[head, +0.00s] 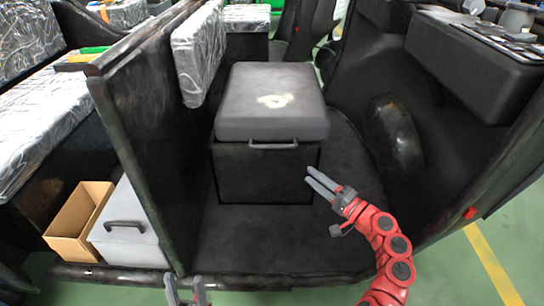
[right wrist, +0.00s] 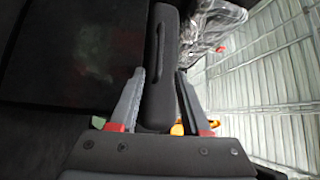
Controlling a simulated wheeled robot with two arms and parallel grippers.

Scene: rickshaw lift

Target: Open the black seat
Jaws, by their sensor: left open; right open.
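The black seat (head: 265,85) is a thick dark cushion with a pale worn patch, lying closed on a black box base (head: 262,178). A grey bar handle (head: 273,145) runs along its front edge. My right gripper (head: 313,177) is open and empty, just right of the base's front right corner and below the seat's edge. In the right wrist view, the seat (right wrist: 160,75) appears sideways between the open fingers (right wrist: 158,98); contact cannot be told. My left gripper (head: 187,288) is open at the bottom edge, low in front of the cab, away from the seat.
A black partition (head: 140,120) stands left of the seat. Beyond it are an open cardboard box (head: 75,220) and a grey case with a handle (head: 125,235). A dark fender-like bulge (head: 398,135) stands at right. The cab floor (head: 270,235) before the seat is clear.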

